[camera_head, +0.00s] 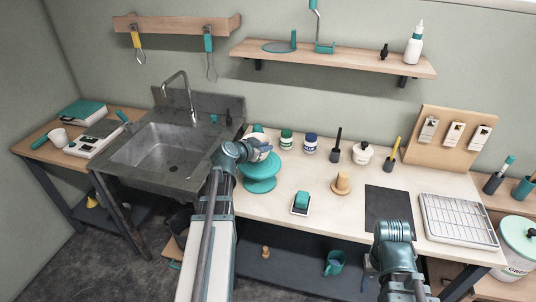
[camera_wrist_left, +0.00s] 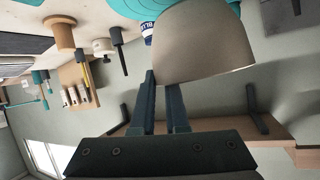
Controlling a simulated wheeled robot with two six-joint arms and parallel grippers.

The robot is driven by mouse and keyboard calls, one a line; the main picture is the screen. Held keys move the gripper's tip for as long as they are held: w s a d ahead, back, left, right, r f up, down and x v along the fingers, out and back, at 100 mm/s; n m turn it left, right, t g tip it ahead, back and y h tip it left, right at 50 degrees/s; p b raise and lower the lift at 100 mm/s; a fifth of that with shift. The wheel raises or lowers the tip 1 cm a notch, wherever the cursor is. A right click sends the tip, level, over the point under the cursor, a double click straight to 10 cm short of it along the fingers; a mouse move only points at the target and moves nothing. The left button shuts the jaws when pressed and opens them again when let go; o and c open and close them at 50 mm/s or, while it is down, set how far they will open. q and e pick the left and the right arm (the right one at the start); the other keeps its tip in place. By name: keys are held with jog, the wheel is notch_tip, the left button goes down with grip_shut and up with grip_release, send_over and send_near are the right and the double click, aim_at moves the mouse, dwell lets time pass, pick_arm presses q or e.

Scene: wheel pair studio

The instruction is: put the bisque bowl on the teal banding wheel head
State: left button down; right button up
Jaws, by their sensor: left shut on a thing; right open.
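The bisque bowl (camera_head: 261,154) is pale and round; in the left wrist view the bowl (camera_wrist_left: 200,45) fills the upper middle. My left gripper (camera_head: 248,150) is shut on its rim; its two dark fingers (camera_wrist_left: 167,100) show in the wrist view. The teal banding wheel (camera_head: 260,171) stands on the bench at the left end, and the bowl is over its head. The teal head (camera_wrist_left: 138,8) also shows at the wrist view's top edge. Whether bowl and head touch I cannot tell. My right gripper (camera_head: 393,230) is open near the bench's front edge, its fingers hard to make out.
Glaze jars (camera_head: 286,140), a lidded white pot (camera_head: 362,153) and upright tools stand along the back of the bench. A wooden stamp-like piece (camera_head: 341,184) and a teal-topped block (camera_head: 301,202) lie mid-bench. A dark mat (camera_head: 388,206) and wire rack (camera_head: 458,218) are right; a sink (camera_head: 165,150) is left.

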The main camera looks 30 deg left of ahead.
pick_arm(q)
jog(key=shift+w+d, duration=0.1)
jog(key=shift+w, duration=0.15)
jog(key=f+b, duration=0.4)
jog(key=shift+w+d, duration=0.1)
jog(key=shift+w, duration=0.25)
jog(key=shift+r, duration=0.2)
jog(key=c, duration=1.4)
grip_release()
jog(key=shift+f, duration=0.15)
jog(key=o, duration=0.5)
